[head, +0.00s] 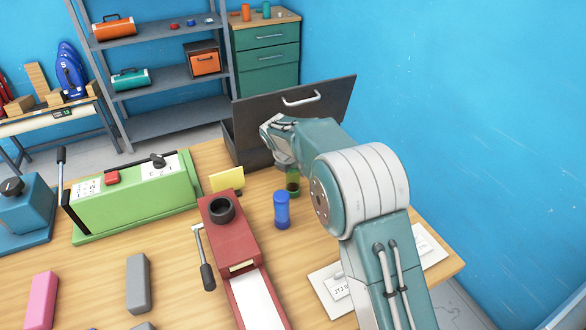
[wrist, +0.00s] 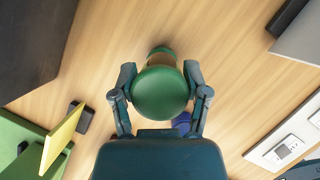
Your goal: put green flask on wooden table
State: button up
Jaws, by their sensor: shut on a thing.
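The green flask (head: 293,182) is at the far right part of the wooden table (head: 180,267), partly hidden behind my arm in the head view. In the wrist view the green flask (wrist: 161,92) shows its round green top between my two fingers. My gripper (wrist: 161,92) is shut on it, one finger on each side. The table's wood grain (wrist: 215,40) fills the ground below. I cannot tell whether the flask touches the table or hangs just above it.
A blue flask (head: 282,210) stands close by, partly showing in the wrist view (wrist: 183,121). A dark box with a raised, handled front (head: 295,105) is behind. A red device (head: 228,228), yellow card (head: 228,180) and green machine (head: 135,198) lie left; white panels (head: 335,288) lie right.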

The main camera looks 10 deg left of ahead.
jog(key=o, duration=1.2)
jog(key=shift+o, duration=0.2)
jog(key=shift+a, duration=0.1)
jog(key=v, duration=1.2)
